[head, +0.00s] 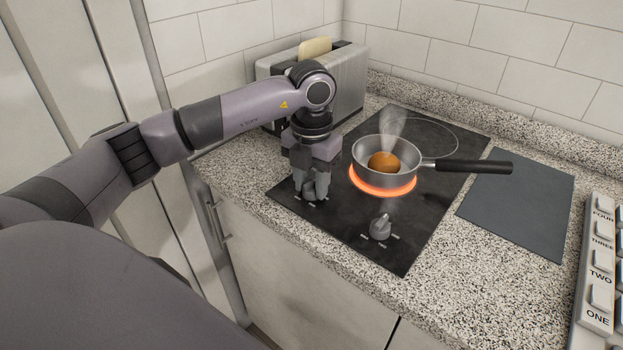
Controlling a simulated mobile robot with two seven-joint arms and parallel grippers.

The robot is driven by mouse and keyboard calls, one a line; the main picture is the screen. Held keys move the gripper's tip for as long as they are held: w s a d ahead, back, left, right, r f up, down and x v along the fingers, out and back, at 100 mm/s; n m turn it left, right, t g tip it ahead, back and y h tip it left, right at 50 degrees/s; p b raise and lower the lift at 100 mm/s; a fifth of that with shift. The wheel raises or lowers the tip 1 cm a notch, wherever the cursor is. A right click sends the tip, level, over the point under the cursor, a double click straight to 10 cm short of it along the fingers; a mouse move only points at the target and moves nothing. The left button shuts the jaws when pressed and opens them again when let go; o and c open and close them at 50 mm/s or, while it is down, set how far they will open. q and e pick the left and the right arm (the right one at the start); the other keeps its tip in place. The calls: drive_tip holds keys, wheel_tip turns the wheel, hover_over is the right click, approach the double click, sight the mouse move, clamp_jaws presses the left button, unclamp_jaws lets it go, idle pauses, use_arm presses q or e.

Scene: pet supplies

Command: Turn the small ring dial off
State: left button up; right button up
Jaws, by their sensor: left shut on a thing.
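The black cooktop (400,255) has two grey dials along its front edge. My left gripper (312,192) points straight down and is shut on the left dial (312,196), which its fingers mostly hide. The right dial (380,228) stands free, with small white marks around it. The front ring (372,190) glows orange and looks smaller than the unlit ring (458,140) outlined behind it. I cannot tell from the marks which dial serves which ring. My right gripper is out of view.
A steaming pan (365,158) holding a round brown item (383,163) sits over the glowing ring, its black handle (475,166) pointing right. A toaster (350,80) with bread stands behind my left wrist. A dark mat (520,205) and a numbered button panel (600,265) are at right.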

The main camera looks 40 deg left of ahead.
sight(311, 183)
use_arm(q)
drive_tip(key=shift+n, duration=1.3)
drive_tip(key=o, duration=1)
wheel_tip(311, 183, up, 7)
drive_tip(key=shift+r, duration=0.1)
